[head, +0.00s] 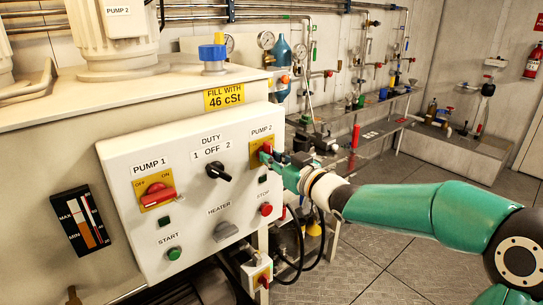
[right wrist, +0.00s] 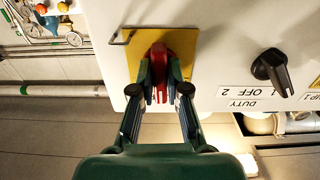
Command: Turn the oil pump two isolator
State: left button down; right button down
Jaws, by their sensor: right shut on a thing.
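The oil pump two isolator (head: 257,146) is a red handle on a yellow plate under the PUMP 2 label, at the upper right of the white control panel (head: 200,190). In the right wrist view the red handle (right wrist: 160,57) stands between my two fingers, in front of the yellow plate (right wrist: 135,62). My right gripper (head: 268,153), also in the right wrist view (right wrist: 160,85), is shut on the handle, one finger on each side. The gripper hides part of the handle and plate in the head view. My left gripper is not in view.
The black DUTY switch (head: 218,171) and red STOP button (head: 266,209) are close to the gripper. The pump one isolator (head: 157,195), green START button (head: 174,254) and grey HEATER switch (head: 225,230) are farther left and lower. Open floor lies right of the panel.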

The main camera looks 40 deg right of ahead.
jog(key=shift+f+m, duration=0.35)
jog(key=shift+m, duration=0.05)
jog(key=c, duration=1.3)
grip_release()
jog(key=shift+o, duration=0.7)
jog(key=shift+r, duration=0.2)
jog(key=shift+s, duration=0.15)
jog(key=s, duration=1.1)
jog(key=shift+s+d, duration=0.35)
jog(key=shift+d, duration=0.1)
